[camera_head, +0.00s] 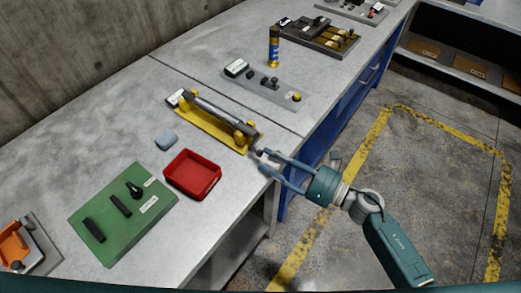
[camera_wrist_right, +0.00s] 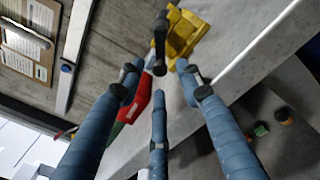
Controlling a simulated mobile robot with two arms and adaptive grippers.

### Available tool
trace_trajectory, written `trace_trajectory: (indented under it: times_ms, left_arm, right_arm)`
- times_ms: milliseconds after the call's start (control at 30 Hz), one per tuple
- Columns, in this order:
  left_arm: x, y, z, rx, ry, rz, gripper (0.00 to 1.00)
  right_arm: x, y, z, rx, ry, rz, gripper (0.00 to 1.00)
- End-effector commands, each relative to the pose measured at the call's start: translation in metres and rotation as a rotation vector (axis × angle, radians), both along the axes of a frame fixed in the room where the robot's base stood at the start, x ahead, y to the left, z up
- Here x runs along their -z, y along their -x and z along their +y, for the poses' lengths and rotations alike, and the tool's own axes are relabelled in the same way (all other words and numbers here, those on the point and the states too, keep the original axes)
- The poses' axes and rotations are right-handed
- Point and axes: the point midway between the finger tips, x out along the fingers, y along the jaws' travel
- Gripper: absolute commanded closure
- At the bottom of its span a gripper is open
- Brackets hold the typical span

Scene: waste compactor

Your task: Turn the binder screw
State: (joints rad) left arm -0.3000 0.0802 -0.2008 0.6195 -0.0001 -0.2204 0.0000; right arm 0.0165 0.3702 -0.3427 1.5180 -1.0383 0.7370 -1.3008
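The binder (camera_head: 213,122) is a grey bar in yellow mounts on a yellow plate on the grey bench, seen in the head view. Its dark screw end (camera_head: 260,153) points toward the bench's front edge. In the wrist view a black handle or screw piece (camera_wrist_right: 160,42) stands before the yellow mount (camera_wrist_right: 184,32). My right gripper (camera_head: 263,162) is at that end, just over the bench edge. Its three fingers (camera_wrist_right: 158,77) are spread, and the dark piece lies just beyond or between their tips; I cannot tell if they touch. My left gripper is out of view.
A red tray (camera_head: 193,187), a blue-grey block (camera_head: 166,139) and a green board (camera_head: 120,215) lie left of the binder. A grey plate with small knobs (camera_head: 268,87) and a blue-gold cylinder (camera_head: 274,46) stand farther back. The floor beside the bench is clear.

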Motion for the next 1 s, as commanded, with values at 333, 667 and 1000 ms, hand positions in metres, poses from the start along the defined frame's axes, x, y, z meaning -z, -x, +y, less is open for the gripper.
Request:
trace_trajectory:
  times_ms: [333,667,1000]
  left_arm:
    - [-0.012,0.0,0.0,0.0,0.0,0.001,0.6]
    - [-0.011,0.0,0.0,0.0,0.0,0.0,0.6]
    - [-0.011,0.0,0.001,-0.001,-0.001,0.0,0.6]
  right_arm:
    - [0.0,-0.021,0.034,0.002,-0.001,0.003,0.65]
    - [0.001,-0.022,0.036,0.002,-0.001,0.003,0.71]
    - [0.001,-0.022,0.035,0.001,-0.002,0.003,1.0]
